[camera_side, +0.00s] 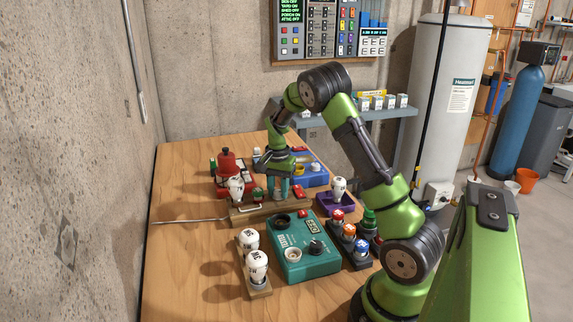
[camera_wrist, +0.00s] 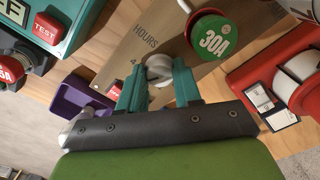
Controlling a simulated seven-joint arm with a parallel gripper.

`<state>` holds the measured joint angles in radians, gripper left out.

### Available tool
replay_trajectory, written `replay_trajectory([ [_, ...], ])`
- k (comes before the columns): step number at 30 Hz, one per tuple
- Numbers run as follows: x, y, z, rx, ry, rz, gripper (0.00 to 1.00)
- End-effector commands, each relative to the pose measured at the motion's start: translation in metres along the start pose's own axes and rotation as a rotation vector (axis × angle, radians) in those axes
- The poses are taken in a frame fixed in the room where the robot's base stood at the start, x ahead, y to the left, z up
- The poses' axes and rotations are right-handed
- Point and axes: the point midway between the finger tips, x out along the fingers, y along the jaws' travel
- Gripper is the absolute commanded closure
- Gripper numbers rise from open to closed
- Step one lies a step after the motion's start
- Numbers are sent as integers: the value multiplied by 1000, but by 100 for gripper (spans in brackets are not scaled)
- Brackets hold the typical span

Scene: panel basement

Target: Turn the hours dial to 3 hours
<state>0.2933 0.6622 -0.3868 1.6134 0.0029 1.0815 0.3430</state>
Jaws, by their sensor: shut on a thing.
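The hours dial (camera_wrist: 158,66) is a small pale grey knob with a slot-like mark, on a tan plate. The plate is lettered HOURS, with a 4 visible to the left of the dial. My gripper (camera_wrist: 159,84) has its teal fingers on either side of the dial and is shut on it. The fingers hide part of the dial and the rest of its scale, so I cannot read its setting. In the side view my gripper (camera_side: 280,188) points down at the wooden timer panel (camera_side: 245,214); the dial is hidden there.
A green 30A fuse (camera_wrist: 212,37) stands close right of the dial. A red unit (camera_wrist: 275,65) lies further right, and a purple tray (camera_wrist: 78,102) to the left.

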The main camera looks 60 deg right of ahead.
Motion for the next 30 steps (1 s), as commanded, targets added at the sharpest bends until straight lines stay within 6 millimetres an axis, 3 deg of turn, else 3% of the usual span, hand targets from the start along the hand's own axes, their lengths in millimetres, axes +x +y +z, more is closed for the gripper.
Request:
replay_trajectory([
  [1, -2, 0, 1, 2, -3, -1, 65],
  [6, -1, 0, 0, 0, -1, 0, 41],
  [17, -6, 0, 0, -2, 1, -2, 41],
  [23, -40, -1, 0, -1, 3, -6, 41],
  [30, -100, -1, -1, -1, 4, -5, 41],
])
